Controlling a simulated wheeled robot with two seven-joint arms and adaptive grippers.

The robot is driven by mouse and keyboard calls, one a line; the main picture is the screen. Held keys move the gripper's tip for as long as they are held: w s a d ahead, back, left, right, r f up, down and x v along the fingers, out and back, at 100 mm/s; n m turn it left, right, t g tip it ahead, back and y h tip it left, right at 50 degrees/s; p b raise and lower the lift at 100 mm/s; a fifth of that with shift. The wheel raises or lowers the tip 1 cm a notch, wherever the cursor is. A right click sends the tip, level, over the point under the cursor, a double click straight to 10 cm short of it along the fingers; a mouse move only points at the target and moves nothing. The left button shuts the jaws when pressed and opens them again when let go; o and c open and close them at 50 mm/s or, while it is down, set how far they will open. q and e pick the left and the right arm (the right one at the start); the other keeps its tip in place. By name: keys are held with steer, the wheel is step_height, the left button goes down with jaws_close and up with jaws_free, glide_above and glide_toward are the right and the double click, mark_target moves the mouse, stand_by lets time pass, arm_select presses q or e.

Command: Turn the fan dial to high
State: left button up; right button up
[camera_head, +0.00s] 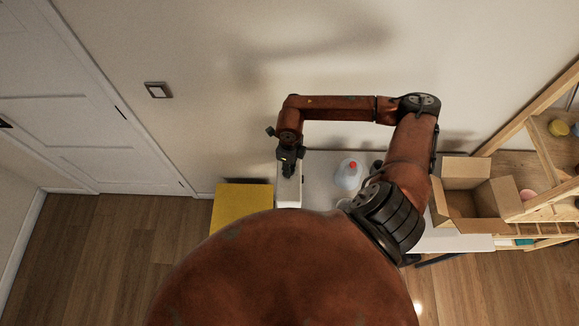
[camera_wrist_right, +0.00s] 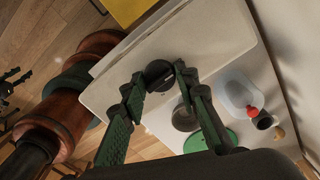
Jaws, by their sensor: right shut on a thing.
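The fan is a pale, box-shaped body (camera_wrist_right: 215,45) with a round black dial (camera_wrist_right: 157,72) on its face, seen in the right wrist view. In the head view the pale body (camera_head: 288,190) stands at the left end of the white table. My right gripper (camera_wrist_right: 160,80) is at the dial, its two dark green fingers on either side of it, shut on it. In the head view the right gripper (camera_head: 289,160) points down over the fan and hides the dial. I cannot read the dial's setting. My left gripper is not in the head view.
A white bottle with a red cap (camera_head: 348,175) stands on the white table (camera_head: 318,162), right of the fan. An open cardboard box (camera_head: 465,175) and wooden shelf (camera_head: 545,150) are further right. A yellow-topped piece (camera_head: 240,205) stands left. A green disc (camera_wrist_right: 200,142) lies near the fan.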

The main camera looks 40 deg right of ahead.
steer(key=shift+c, duration=1.1)
